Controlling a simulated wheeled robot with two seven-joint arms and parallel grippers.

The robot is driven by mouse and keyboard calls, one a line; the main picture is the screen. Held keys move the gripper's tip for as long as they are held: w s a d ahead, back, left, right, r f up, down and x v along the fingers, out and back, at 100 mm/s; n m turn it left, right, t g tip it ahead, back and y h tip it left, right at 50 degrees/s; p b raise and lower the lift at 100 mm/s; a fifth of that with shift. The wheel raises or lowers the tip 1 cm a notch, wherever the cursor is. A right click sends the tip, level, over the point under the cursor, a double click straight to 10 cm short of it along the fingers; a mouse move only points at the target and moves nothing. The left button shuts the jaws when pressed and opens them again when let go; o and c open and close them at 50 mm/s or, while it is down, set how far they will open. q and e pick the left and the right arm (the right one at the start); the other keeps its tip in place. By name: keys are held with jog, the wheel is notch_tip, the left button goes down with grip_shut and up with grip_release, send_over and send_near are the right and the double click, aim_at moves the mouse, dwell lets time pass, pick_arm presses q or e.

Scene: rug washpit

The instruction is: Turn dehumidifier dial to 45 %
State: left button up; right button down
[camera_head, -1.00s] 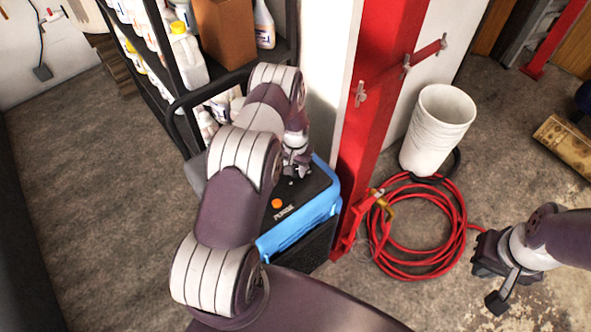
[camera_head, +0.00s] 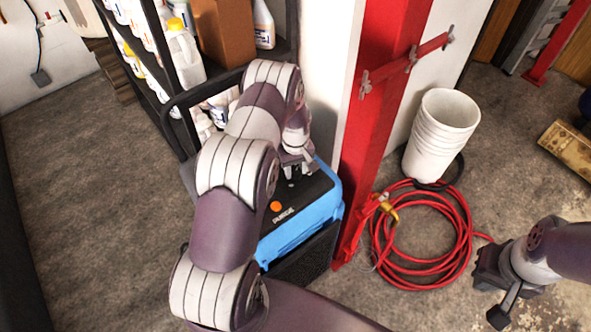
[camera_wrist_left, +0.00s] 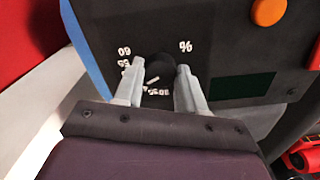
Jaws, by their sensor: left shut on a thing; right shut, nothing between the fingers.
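The dehumidifier (camera_head: 325,205) is a blue box with a black top, standing beside the red post. Its black dial (camera_wrist_left: 160,72) shows in the left wrist view, with white numbers around it: 60 and 55 at the left, 35 and 30 near the bottom, and a % sign at upper right. My left gripper (camera_wrist_left: 161,68) is shut on the dial, one finger on each side. In the head view the left gripper (camera_head: 296,162) is at the back of the top, and the dial cannot be made out. The pointer's exact reading is unclear. My right gripper (camera_head: 492,292) is shut and empty, over the floor at right.
An orange button (camera_head: 276,206) and a dark display (camera_wrist_left: 242,87) are on the dehumidifier's top. The red post (camera_head: 365,130) stands close at its right. A shelf (camera_head: 225,78) with bottles is behind. A red hose (camera_head: 462,240) and white buckets (camera_head: 440,135) are on the floor.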

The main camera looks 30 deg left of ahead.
aim_at(296, 171)
pick_arm(q)
jog(key=shift+w+r+n, duration=0.1)
jog(key=shift+n, duration=0.2)
jog(key=o, duration=1.1)
jog(key=shift+c, duration=0.2)
notch_tip(296, 171, up, 13)
jog(key=b, duration=0.2)
